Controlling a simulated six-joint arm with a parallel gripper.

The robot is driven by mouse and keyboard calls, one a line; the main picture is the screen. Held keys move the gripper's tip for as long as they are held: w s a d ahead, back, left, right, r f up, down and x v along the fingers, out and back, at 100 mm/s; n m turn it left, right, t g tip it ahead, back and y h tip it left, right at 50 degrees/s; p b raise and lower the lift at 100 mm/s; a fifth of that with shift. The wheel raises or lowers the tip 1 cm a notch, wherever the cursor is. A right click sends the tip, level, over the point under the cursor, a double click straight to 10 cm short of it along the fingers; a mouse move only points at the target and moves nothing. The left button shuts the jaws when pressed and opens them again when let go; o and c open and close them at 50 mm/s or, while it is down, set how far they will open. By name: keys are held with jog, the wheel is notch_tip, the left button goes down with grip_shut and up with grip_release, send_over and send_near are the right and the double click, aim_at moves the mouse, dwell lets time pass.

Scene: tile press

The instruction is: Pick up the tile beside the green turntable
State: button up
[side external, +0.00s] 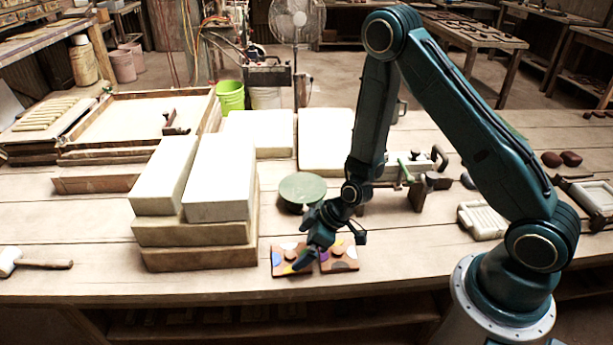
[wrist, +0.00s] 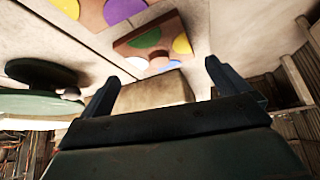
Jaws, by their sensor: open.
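The green turntable (side external: 302,189) is a round disc on the bench. Two brown tiles with coloured patches lie side by side in front of it, a left tile (side external: 280,267) and a right tile (side external: 346,264). My gripper (side external: 331,250) is low over them, fingers apart, and hides part of both. In the wrist view my gripper (wrist: 160,82) is open with nothing held between its fingers. The turntable (wrist: 30,104) appears at the left edge. I cannot tell whether a finger touches a tile.
Stacked pale plaster blocks (side external: 219,180) stand left of the tiles. More slabs (side external: 325,140) lie behind the turntable. A metal tool with a handle (side external: 412,166) stands behind my arm. A mallet (side external: 40,263) lies far left. The bench's front edge is close to the tiles.

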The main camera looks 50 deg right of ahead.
aim_at(292, 254)
jog(key=shift+x, duration=2.45)
jog(key=c, duration=0.8)
jog(key=shift+r, duration=0.25)
jog(key=c, duration=0.4)
jog(key=shift+r, duration=0.5)
jog(key=c, duration=0.3)
notch_tip(292, 254, up, 19)
jog(key=shift+f, duration=0.15)
jog(key=shift+c, duration=0.2)
